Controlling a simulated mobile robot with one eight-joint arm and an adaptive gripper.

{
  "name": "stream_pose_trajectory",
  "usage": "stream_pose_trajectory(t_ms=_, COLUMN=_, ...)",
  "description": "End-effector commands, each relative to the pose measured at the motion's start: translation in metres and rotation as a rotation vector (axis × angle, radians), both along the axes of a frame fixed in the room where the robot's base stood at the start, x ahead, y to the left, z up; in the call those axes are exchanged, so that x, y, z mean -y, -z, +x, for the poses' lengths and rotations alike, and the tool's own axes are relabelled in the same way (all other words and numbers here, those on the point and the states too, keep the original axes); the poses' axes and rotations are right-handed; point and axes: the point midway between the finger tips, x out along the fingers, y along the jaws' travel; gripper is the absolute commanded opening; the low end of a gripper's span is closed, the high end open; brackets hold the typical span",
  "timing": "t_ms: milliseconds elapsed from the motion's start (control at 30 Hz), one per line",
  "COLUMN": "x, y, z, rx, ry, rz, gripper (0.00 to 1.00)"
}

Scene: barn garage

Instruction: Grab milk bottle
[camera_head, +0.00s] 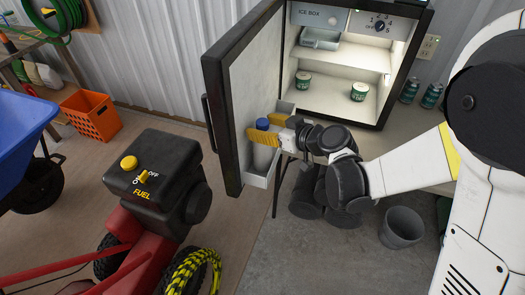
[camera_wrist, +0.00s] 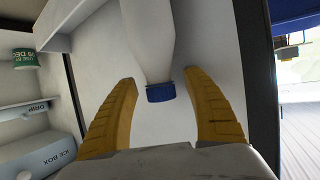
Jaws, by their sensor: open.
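The milk bottle (camera_head: 263,153) is white with a blue cap and stands in the shelf of the open fridge door (camera_head: 239,105). In the wrist view the bottle (camera_wrist: 151,40) appears upside down, its blue cap pointing down. My gripper (camera_head: 268,137) is at the upper part of the bottle, with its yellow fingers spread. In the wrist view my gripper (camera_wrist: 160,95) is open, one finger on each side of the bottle's neck and cap, with visible gaps. The bottle's lower part is hidden by the door shelf's front.
The small fridge (camera_head: 335,85) holds green cans (camera_head: 359,91) on its shelf. More cans stand right of it. A grey bin (camera_head: 401,228) is on the floor. A red machine with a black fuel tank (camera_head: 155,180) stands at left, near an orange crate (camera_head: 91,115).

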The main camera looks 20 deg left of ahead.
Motion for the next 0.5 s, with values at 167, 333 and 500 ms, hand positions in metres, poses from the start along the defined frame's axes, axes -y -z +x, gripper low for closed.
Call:
stream_pose_trajectory(t_ms=167, x=0.0003, y=-0.0008, z=-0.0003, rx=0.0, ry=0.0, rz=0.0, gripper=0.33)
stream_pose_trajectory(t_ms=333, x=0.0004, y=-0.0009, z=-0.0003, rx=0.0, ry=0.0, rz=0.0, gripper=0.0)
stream_pose_trajectory(t_ms=500, x=0.0004, y=-0.0012, z=-0.0002, rx=-0.001, ry=0.0, rz=0.0, gripper=0.0)
